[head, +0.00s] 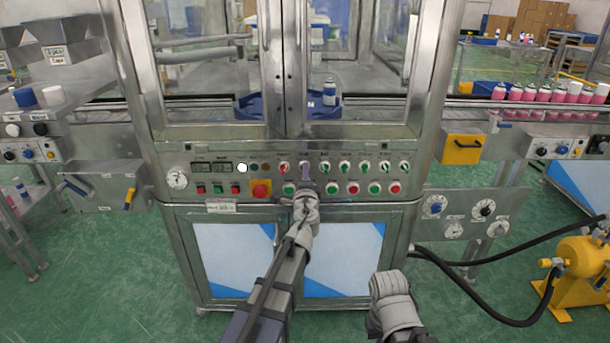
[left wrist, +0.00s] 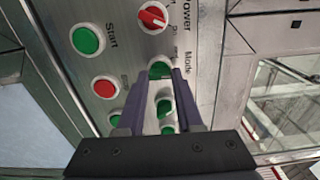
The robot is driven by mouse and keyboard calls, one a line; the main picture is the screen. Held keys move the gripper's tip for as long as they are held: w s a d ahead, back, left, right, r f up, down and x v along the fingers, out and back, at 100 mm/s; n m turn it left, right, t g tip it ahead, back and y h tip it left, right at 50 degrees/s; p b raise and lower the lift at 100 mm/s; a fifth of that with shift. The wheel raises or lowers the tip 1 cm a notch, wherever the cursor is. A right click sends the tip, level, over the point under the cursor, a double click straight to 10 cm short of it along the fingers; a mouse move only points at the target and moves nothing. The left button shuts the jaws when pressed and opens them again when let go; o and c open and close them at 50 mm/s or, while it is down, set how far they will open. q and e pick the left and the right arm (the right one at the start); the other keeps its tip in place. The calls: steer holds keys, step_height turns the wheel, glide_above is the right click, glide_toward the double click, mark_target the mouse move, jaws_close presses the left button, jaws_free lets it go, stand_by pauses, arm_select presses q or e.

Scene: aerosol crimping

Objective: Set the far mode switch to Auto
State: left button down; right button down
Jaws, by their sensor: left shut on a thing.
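The mode switch is a green knob (left wrist: 160,70) beside the printed word Mode on the grey control panel (head: 230,172). My left gripper (left wrist: 165,74) reaches the panel with its two purple fingers on either side of this knob, shut on it. In the head view my left gripper (head: 305,173) covers the second place from the left in the upper row of switches, so the knob is hidden there. Its exact setting cannot be read. A red power switch (left wrist: 153,17) sits beside it. My right arm shows low in the head view, but no right fingers show.
More green switches (head: 345,167) continue to the right. Start button (left wrist: 88,39) and a red button (left wrist: 106,87) lie close to my left fingers. A red emergency knob (head: 261,189) is at left. A yellow pump (head: 583,270) and black hoses stand at right.

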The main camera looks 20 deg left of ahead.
arm_select(q)
steer(key=m, duration=0.5)
steer(key=shift+m, duration=0.4)
stand_by(0.4)
steer(key=c, duration=0.6)
jaws_free()
steer(key=shift+o, duration=0.2)
steer(key=shift+s, duration=0.1)
steer(key=v, duration=0.7)
steer(key=shift+s, duration=0.35)
steer(key=shift+d, duration=0.15)
